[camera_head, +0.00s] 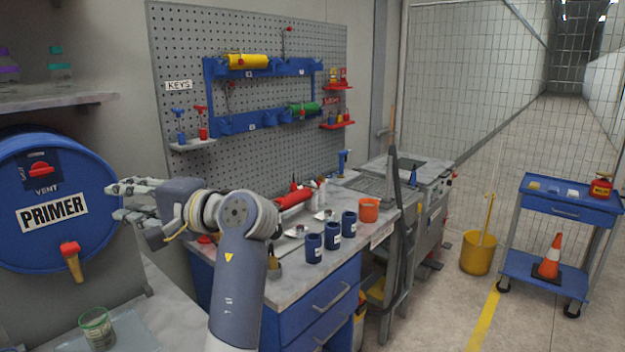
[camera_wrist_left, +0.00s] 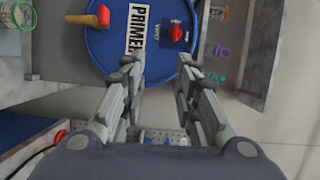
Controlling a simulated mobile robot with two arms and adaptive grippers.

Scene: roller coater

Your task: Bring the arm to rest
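My left gripper (camera_head: 124,201) is raised in front of the blue PRIMER drum (camera_head: 70,238), at its right edge. In the left wrist view the two fingers of my left gripper (camera_wrist_left: 160,75) stand well apart with nothing between them, and the drum (camera_wrist_left: 105,48) lies beyond the fingertips. I cannot tell from these views whether a finger touches the drum. The left arm reaches up from the bottom of the head view. My right gripper is not in view.
The drum has a red vent knob (camera_head: 40,170) and a tap (camera_head: 71,262). A glass beaker (camera_head: 97,328) stands below the tap. A workbench (camera_head: 290,284) with blue cups and a red roller is right of the arm. A blue cart (camera_head: 565,210) stands far right; floor before it is clear.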

